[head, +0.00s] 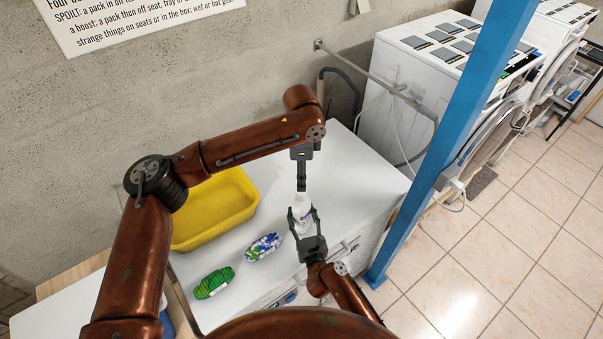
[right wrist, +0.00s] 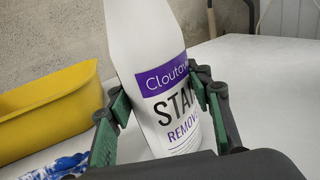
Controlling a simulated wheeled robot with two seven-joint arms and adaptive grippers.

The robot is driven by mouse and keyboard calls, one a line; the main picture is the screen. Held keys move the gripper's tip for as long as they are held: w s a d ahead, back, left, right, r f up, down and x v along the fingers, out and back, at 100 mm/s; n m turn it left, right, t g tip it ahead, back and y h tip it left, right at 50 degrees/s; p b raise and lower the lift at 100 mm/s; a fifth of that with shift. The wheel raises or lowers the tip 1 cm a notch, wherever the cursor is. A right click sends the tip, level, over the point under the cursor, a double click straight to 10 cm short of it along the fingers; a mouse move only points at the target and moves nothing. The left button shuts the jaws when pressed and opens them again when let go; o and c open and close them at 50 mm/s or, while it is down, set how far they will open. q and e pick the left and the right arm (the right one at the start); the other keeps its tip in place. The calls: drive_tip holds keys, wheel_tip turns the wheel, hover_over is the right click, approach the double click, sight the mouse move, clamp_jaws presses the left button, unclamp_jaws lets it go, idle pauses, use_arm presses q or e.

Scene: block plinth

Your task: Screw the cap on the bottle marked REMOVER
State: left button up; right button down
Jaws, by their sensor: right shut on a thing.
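The white bottle with a purple band and the word REMOVER (right wrist: 172,95) stands on the white counter in the right wrist view; its top is out of that picture. In the head view the bottle (head: 303,203) is small and partly covered by my grippers. My right gripper (head: 302,214) is shut around the bottle's body, with its green pads on both sides in the right wrist view (right wrist: 160,98). My left gripper (head: 301,187) points down right above the bottle's top. Its fingers look close together, seen edge-on. I cannot make out a cap there.
A yellow tub (head: 248,183) stands to the left on the counter (head: 360,185). A blue, white and green pack (head: 263,247) and a green pack (head: 213,283) lie left of my right gripper. A blue post (head: 440,170) rises at the counter's right. White machines (head: 400,75) stand behind.

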use_arm(q)
drive_tip(key=n, duration=0.6)
drive_tip(key=shift+r, duration=0.25)
drive_tip(key=n, duration=0.5)
drive_tip(key=shift+r+n, duration=0.15)
drive_tip(key=shift+n, duration=0.25)
drive_tip(key=shift+f, duration=4)
